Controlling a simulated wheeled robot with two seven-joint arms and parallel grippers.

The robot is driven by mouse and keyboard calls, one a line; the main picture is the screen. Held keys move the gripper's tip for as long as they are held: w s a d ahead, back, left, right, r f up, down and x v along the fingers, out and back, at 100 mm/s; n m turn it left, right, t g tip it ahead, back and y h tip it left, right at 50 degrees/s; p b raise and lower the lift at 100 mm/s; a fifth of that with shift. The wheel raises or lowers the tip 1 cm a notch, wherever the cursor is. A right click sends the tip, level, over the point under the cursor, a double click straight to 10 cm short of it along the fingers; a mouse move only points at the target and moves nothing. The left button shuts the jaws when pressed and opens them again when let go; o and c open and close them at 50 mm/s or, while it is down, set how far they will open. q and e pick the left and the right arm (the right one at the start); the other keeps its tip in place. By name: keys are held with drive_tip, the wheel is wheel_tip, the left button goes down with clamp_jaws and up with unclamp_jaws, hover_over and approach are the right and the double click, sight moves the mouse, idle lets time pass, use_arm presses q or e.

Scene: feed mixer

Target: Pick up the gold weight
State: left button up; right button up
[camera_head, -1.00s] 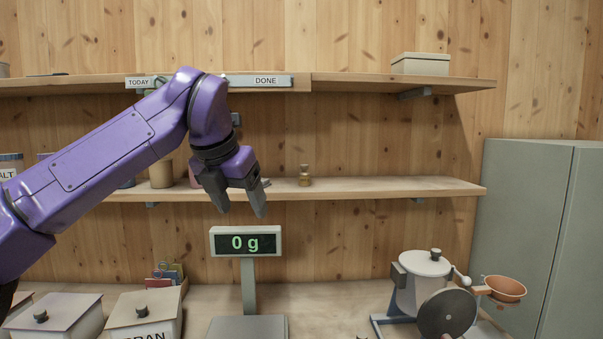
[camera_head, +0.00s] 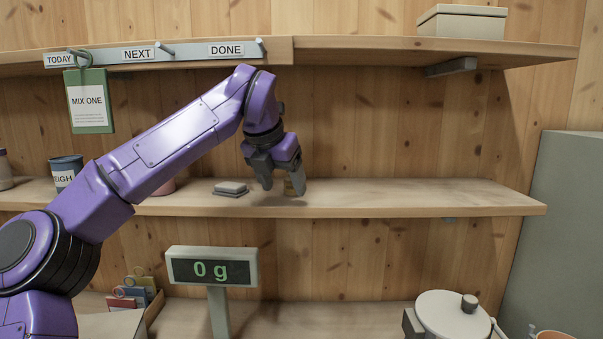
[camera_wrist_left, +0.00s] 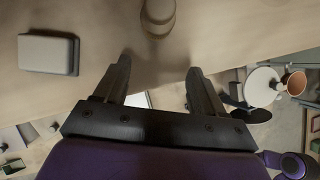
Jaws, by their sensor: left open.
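The gold weight (camera_head: 294,186) stands on the lower wall shelf (camera_head: 400,197), partly hidden behind my left gripper in the head view. In the left wrist view the gold weight (camera_wrist_left: 158,16) is at the top edge, ahead of the fingertips and roughly midway between them, cut off by the frame. My left gripper (camera_head: 283,188) points down, with its fingers apart and nothing between them; it also shows in the left wrist view (camera_wrist_left: 160,68). It is in front of the weight, apart from it in the wrist view. My right gripper is not in view.
A small grey block (camera_head: 231,187) lies on the shelf to the left of my gripper. The upper shelf (camera_head: 380,48) runs above, with a green MIX ONE card (camera_head: 91,120) hanging from it. A scale display (camera_head: 211,268) reads 0 g below. The shelf to the right is clear.

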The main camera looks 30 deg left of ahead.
sight(289, 178)
use_arm(q)
drive_tip(key=w+p, duration=0.1)
drive_tip(key=w+a+p, duration=0.1)
drive_tip(key=w, duration=0.1)
drive_tip(key=w+p, duration=0.1)
drive_tip(key=w, duration=0.1)
drive_tip(key=shift+a+r, duration=0.2)
drive_tip(key=shift+a, duration=0.15)
drive_tip(key=shift+w+d+f+p, duration=0.2)
drive_tip(key=shift+w+f+p, duration=0.4)
drive_tip(key=shift+w, duration=0.4)
drive_tip(key=shift+w+f, duration=0.1)
drive_tip(key=shift+f, duration=0.15)
drive_tip(key=shift+a, duration=0.15)
drive_tip(key=shift+c, duration=0.7)
drive_tip(key=c, duration=0.5)
clamp_jaws()
drive_tip(key=shift+b, duration=0.3)
